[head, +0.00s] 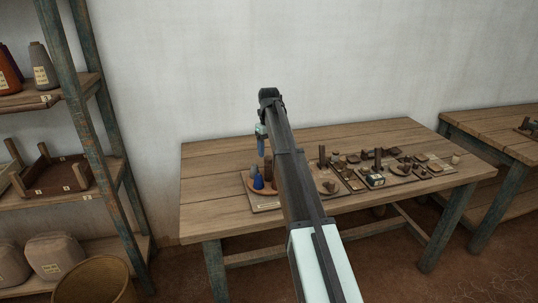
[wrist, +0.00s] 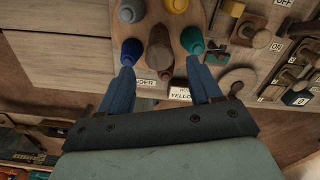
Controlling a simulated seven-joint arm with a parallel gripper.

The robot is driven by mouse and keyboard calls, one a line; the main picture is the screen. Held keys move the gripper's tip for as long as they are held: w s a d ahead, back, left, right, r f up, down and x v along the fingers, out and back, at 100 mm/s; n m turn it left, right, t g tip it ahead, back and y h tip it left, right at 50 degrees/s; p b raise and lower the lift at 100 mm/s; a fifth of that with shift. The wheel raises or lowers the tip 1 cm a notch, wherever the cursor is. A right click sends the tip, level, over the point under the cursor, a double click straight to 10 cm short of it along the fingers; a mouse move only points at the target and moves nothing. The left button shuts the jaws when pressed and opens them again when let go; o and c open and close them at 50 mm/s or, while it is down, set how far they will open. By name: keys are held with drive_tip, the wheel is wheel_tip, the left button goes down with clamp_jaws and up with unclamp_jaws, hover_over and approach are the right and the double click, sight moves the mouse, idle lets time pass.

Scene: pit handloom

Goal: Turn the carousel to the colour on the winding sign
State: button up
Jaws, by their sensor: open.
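The carousel (wrist: 160,22) is a round wooden plate in the wrist view, with a brown post or cone (wrist: 160,48) near its middle. Around it stand a grey-blue cone (wrist: 131,11), a yellow cone (wrist: 177,5), a blue cone (wrist: 132,49) and a teal cone (wrist: 192,40). A sign (wrist: 181,94) reads "YELLO", its end hidden by a finger. A label (wrist: 145,82) beside it shows "DER". My gripper (wrist: 160,70) is open, its blue fingers spread either side of the brown piece. Touching cannot be told. In the head view, the carousel (head: 256,188) is partly behind my arm.
Right of the carousel, the wooden table (head: 215,205) holds boards with dark knobs, blocks and switches (head: 376,178), including ON and OFF labels. A shelf (head: 60,100) with cones and trays stands left. A basket (head: 92,282) is on the floor. The table's left end is clear.

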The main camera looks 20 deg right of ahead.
wheel_tip(320, 180, up, 11)
drive_tip(key=shift+f, duration=0.15)
idle(0.4)
